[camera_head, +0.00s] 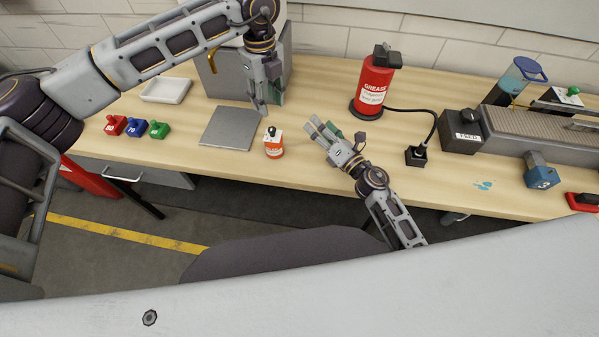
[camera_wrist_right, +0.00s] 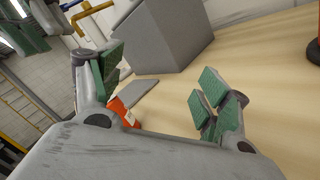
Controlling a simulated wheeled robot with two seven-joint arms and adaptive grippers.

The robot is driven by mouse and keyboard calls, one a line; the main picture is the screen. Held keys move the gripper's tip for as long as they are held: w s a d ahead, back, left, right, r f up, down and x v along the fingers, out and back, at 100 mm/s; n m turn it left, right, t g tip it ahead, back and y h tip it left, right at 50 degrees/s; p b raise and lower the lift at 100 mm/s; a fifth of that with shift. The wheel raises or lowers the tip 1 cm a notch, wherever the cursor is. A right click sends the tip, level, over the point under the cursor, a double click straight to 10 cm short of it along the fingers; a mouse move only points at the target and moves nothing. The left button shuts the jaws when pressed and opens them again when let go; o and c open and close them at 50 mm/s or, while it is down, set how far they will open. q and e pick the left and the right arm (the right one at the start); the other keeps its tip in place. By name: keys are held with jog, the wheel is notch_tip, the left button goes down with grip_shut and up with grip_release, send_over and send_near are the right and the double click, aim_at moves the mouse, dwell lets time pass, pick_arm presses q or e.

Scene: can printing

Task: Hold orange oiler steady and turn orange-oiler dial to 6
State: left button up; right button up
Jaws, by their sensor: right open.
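The orange oiler (camera_head: 275,151) stands upright on the table, with a white upper part and a dark knob (camera_head: 271,131) on top. The dial's number is too small to read. My left gripper (camera_head: 263,108) points down just behind the oiler, apart from it; whether its fingers are spread is unclear. My right gripper (camera_head: 318,130) is open and empty, to the right of the oiler, with its fingers towards it. In the right wrist view, the oiler (camera_wrist_right: 121,111) shows low beside the left finger, partly hidden; the right gripper's green pads (camera_wrist_right: 160,82) are wide apart.
A grey plate (camera_head: 230,128) lies left of the oiler. A red grease canister (camera_head: 374,85) stands behind my right gripper. A conveyor-like machine (camera_head: 540,130) is at right.

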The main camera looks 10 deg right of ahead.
jog(key=s+a+r+n+g+y, duration=0.1)
jog(key=s+a+r+n+y, duration=0.2)
jog(key=a, duration=0.4)
jog(key=s+a+r+n+y, duration=0.1)
jog(key=s+a+n, duration=0.2)
jog(key=a+n, duration=0.35)
jog(key=h, duration=0.4)
send_near(273, 143)
jog(key=f, duration=0.1)
jog(key=d+f, duration=0.1)
jog(key=f, duration=0.1)
jog(key=shift+s+d+f, duration=0.1)
jog(key=shift+s+d, duration=0.25)
jog(key=shift+d, duration=0.05)
jog(key=shift+w, duration=0.1)
jog(key=shift+x, duration=6.85)
jog(key=shift+f, duration=0.1)
jog(key=c, duration=1.3)
